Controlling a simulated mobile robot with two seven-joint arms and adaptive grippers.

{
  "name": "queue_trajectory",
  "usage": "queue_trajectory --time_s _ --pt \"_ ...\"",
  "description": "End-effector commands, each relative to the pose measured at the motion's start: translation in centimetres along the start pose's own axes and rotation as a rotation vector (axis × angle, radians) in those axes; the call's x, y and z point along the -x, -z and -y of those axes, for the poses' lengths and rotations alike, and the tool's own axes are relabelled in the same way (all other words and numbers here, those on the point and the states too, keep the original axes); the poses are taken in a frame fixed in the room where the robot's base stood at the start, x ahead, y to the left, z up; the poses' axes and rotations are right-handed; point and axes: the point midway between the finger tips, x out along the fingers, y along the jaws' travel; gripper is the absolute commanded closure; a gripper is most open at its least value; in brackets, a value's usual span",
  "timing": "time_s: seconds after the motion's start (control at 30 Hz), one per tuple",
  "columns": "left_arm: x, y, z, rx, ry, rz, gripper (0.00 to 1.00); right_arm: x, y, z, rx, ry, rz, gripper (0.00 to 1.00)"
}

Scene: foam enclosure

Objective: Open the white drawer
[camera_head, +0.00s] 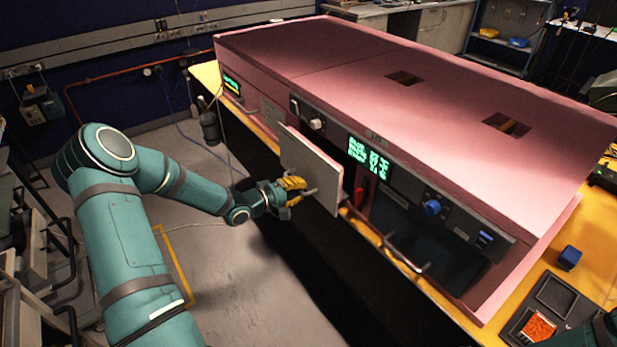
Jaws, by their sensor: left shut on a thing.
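The white drawer (314,165) is in the front of the pink foam enclosure, left of the green display. Its pale front panel stands out from the enclosure's face, with a dark gap at its right side. My left gripper (300,191), with yellow fingers, is in front of the panel and shut on the drawer handle (311,191). The fingers partly hide the handle. Only a teal piece of my right arm shows at the bottom right corner; its gripper is out of view.
The pink enclosure (330,50) stands on a yellow-topped bench (590,235). A dark front with a bar handle (405,255) and a blue knob (432,207) is right of the drawer. A dark tray (545,310) lies at bottom right. The floor (225,270) before the bench is open.

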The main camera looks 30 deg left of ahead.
Motion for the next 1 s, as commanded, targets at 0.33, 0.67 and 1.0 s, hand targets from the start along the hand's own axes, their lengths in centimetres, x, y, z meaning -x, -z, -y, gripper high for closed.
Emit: queue_trajectory --time_s 0.33,0.67,1.0 --pt "8.2 0.0 1.4 0.004 0.004 -0.003 1.0 4.9 0.6 1.6 0.0 0.01 0.002 0.45" --pt "12.7 0.0 2.6 0.002 0.001 0.0 1.0 6.6 0.7 2.1 -0.001 0.013 0.003 0.45" --pt "13.6 0.0 2.9 0.0 0.0 0.001 1.0 6.8 0.8 2.1 -0.001 0.014 0.003 0.45"
